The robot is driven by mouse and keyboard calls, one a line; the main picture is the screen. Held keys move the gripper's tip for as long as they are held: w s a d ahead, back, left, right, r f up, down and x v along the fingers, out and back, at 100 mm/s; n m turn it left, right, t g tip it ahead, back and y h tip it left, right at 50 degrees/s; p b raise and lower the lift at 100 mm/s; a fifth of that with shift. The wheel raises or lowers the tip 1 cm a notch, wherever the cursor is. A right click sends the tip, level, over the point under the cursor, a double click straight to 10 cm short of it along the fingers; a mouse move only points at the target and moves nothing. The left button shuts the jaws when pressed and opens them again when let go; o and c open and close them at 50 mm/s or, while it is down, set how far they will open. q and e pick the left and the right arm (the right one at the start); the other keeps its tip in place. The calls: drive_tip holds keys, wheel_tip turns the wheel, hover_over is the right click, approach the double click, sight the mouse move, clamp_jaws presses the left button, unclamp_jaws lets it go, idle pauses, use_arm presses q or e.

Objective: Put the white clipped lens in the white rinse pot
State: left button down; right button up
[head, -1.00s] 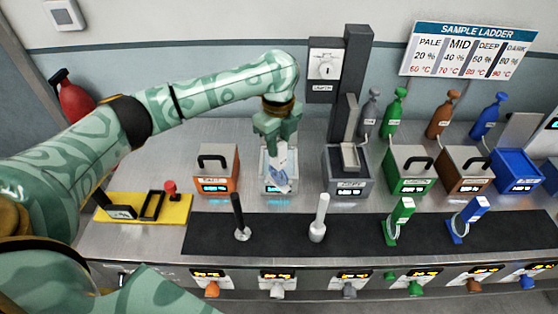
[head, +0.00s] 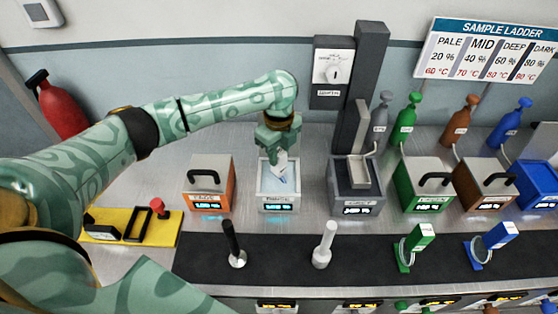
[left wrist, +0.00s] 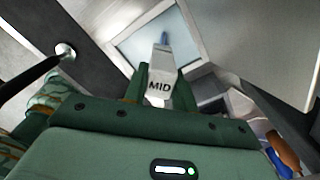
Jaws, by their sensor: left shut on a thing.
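My left gripper (head: 279,152) is shut on the white clipped lens (head: 281,163), which hangs down into the open white rinse pot (head: 264,196). In the left wrist view the white clip, marked MID, sits between my fingers (left wrist: 158,88), with a bluish lens part beyond it pointing at the pot's pale liquid. The pot's rim (left wrist: 128,52) surrounds that liquid. How deep the lens reaches is hard to tell. My right gripper is not in view.
An orange lidded pot (head: 209,185) stands left of the rinse pot and a grey pot (head: 355,185) with a tall column stands right. Green and brown lidded pots follow.

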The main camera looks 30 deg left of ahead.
use_arm(q)
drive_tip(key=shift+f, duration=0.95)
drive_tip(key=shift+r, duration=0.1)
drive_tip(key=c, duration=1.1)
unclamp_jaws()
drive_tip(key=shift+f, duration=0.2)
drive_tip(key=shift+c, duration=0.2)
